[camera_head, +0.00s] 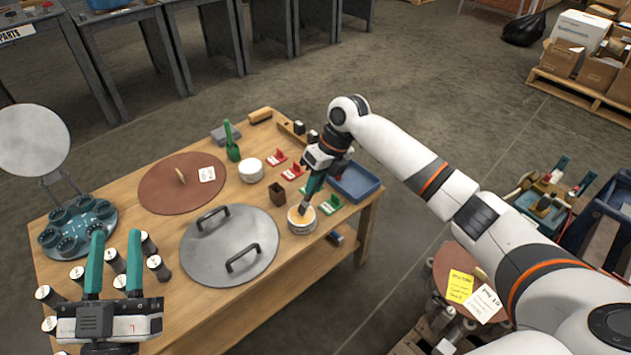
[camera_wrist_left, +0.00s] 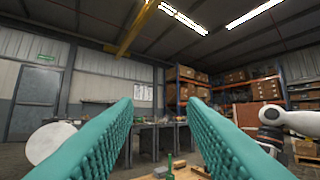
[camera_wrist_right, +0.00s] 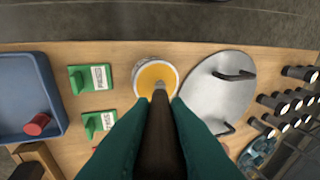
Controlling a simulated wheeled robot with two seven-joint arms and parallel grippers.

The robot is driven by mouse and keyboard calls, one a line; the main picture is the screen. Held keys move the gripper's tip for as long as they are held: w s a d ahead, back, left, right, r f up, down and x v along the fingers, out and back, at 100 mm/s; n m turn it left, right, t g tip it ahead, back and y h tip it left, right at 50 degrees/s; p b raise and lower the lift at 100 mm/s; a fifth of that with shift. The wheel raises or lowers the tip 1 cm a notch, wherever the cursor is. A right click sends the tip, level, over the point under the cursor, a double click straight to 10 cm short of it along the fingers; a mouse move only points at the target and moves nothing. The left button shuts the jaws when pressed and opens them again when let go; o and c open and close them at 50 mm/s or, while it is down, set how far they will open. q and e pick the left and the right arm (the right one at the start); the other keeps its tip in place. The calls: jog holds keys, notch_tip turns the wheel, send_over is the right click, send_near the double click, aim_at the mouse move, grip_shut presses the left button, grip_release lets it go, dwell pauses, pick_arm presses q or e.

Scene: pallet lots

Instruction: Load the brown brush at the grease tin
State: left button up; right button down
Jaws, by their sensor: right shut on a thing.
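The grease tin (camera_head: 293,228) is a small round white tin with yellow-orange grease, near the table's right front edge. It also shows in the right wrist view (camera_wrist_right: 156,74). My right gripper (camera_head: 311,190) is shut on the brown brush (camera_wrist_right: 160,130) directly above the tin. The brush points down, and its tip appears at the grease surface; I cannot tell how deep it sits. The fingers hide part of the handle. My left gripper (camera_head: 116,242) is open and empty, raised over the table's left front corner, with its fingers wide apart in the left wrist view (camera_wrist_left: 160,110).
A grey lid with two handles (camera_head: 208,259) lies left of the tin. Green clips (camera_head: 331,204), a brown block cup (camera_head: 278,194) and a blue bin (camera_head: 358,183) stand close around it. Several dark white-capped cylinders (camera_head: 115,261) crowd the left front.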

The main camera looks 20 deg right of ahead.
pick_arm(q)
jog(key=shift+s+r+t, duration=0.4)
jog(key=shift+r+t, duration=0.2)
pick_arm(e)
jog(key=shift+f, duration=0.2)
dwell(0.4)
pick_arm(q)
jog(key=shift+w, duration=0.1)
dwell(0.4)
